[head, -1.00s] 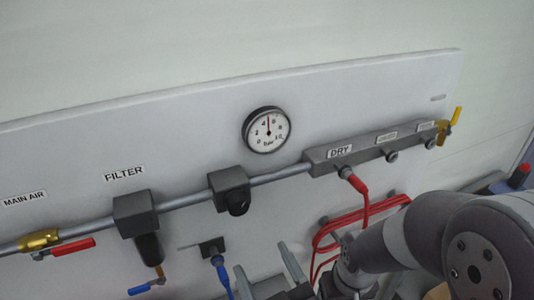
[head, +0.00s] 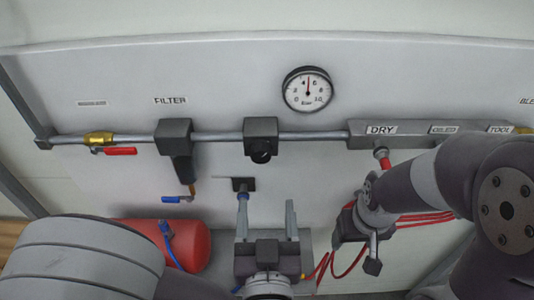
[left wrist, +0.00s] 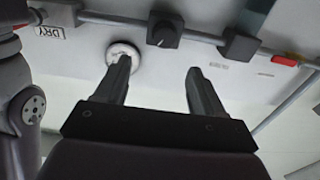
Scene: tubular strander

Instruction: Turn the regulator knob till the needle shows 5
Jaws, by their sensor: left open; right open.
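The regulator (head: 260,130) is a dark block on the pipe, with its black knob (head: 260,155) facing out below. The round white gauge (head: 307,89) is above and right; its red needle points nearly straight up, between 4 and 6. My left gripper (head: 266,215) is open and empty, fingers up, below the knob and apart from it. In the left wrist view, which is inverted, the knob (left wrist: 162,38) shows a pale mark beyond the gap between the fingers, and a finger partly covers the gauge (left wrist: 123,50). My right gripper (head: 355,254) is open and empty, lower right of the knob.
The filter (head: 175,140) hangs on the pipe left of the regulator, with a red-handled valve (head: 112,150) further left. The DRY manifold (head: 400,133) is at right, with red hoses (head: 425,218) below. A red tank (head: 185,243) is lower left.

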